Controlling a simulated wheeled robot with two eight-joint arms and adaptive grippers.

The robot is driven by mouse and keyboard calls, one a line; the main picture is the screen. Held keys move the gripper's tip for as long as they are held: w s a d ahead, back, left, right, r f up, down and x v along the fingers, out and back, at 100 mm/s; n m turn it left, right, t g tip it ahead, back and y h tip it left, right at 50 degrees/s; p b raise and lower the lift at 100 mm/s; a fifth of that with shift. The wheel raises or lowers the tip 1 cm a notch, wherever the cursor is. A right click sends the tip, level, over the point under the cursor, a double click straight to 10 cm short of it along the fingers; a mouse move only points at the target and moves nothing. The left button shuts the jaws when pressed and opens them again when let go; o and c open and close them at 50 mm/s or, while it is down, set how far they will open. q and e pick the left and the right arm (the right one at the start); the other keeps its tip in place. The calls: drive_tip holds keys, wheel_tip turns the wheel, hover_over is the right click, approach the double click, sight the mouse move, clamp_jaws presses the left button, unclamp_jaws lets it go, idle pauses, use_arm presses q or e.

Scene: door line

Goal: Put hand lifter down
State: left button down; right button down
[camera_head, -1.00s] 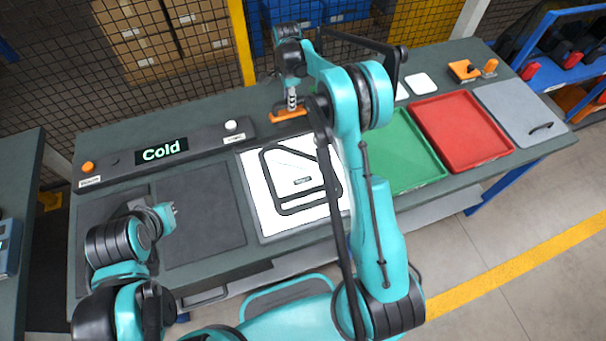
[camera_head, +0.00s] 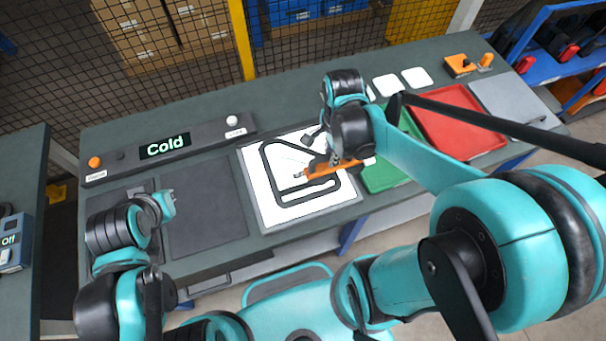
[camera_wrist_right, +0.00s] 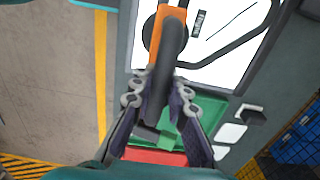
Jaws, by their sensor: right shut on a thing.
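The hand lifter (camera_head: 322,168) is an orange bar over the right part of the white panel (camera_head: 254,180) in the head view. In the right wrist view the orange bar (camera_wrist_right: 152,42) shows beside its dark curved handle (camera_wrist_right: 168,60). My right gripper (camera_wrist_right: 168,95) is shut on that handle. In the head view the right gripper (camera_head: 335,157) is just above the lifter. I cannot tell whether the lifter touches the panel. My left gripper (camera_head: 168,203) is by the dark mats, away from the lifter; its jaw state is unclear.
A black outline shape (camera_head: 268,165) lies on the white panel. The green tray (camera_head: 385,178) and red tray (camera_head: 455,118) stand to the right, and a grey board (camera_head: 510,100) beyond. The dark mat (camera_head: 205,205) is bare.

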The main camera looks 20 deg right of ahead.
drive_tip(key=shift+w+a+f+b, duration=0.7)
drive_tip(key=shift+w+a+f, duration=0.5)
drive_tip(key=shift+f, duration=0.7)
drive_tip(key=shift+w+a+f+b, duration=0.85)
drive_tip(key=shift+a+f, duration=0.5)
drive_tip(key=shift+f, duration=0.55)
drive_tip(key=shift+w+a+f+b, duration=0.6)
drive_tip(key=shift+w+a+f, duration=0.65)
drive_tip(key=shift+f, duration=0.65)
drive_tip(key=shift+s, duration=0.1)
drive_tip(key=c, duration=1.5)
unclamp_jaws()
drive_tip(key=shift+f, duration=0.1)
